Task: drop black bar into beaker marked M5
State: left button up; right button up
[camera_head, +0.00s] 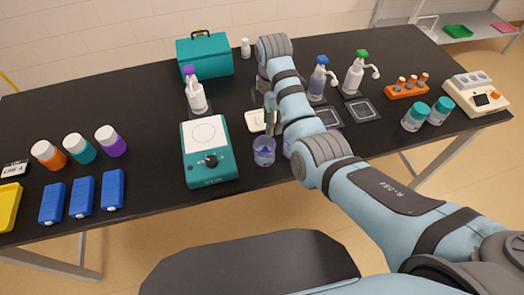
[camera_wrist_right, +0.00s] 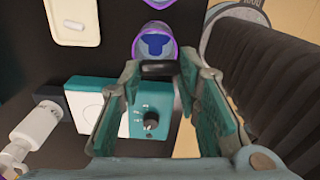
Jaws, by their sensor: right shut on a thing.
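My right gripper (camera_head: 271,122) hangs over the table just above and behind a clear purple-tinted beaker (camera_head: 264,152). In the right wrist view the gripper (camera_wrist_right: 158,72) is shut on a small dark bar, the black bar (camera_wrist_right: 158,68), held across between its fingertips. The beaker's purple rim and blue inside (camera_wrist_right: 153,45) show just beyond the fingertips. A second purple-rimmed beaker (camera_wrist_right: 160,3) is cut off at the top edge of that view. I cannot read an M5 mark on either beaker. My left gripper is not in view.
A teal stirrer hotplate (camera_head: 209,165) stands left of the beaker. A cream dish (camera_head: 255,119) beside the gripper holds a white bar (camera_wrist_right: 75,25). My right arm covers part of the table to the right.

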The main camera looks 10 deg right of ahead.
jog(key=shift+w+f, duration=0.2)
jog(key=shift+f, duration=1.05)
jog(key=shift+w+f, duration=0.15)
jog(key=shift+f, duration=0.1)
jog(key=o, duration=0.8)
jog(key=shift+r, duration=0.1)
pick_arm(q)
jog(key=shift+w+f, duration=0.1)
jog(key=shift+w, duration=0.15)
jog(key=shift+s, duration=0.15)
pick_arm(e)
jog(key=shift+a, duration=0.1)
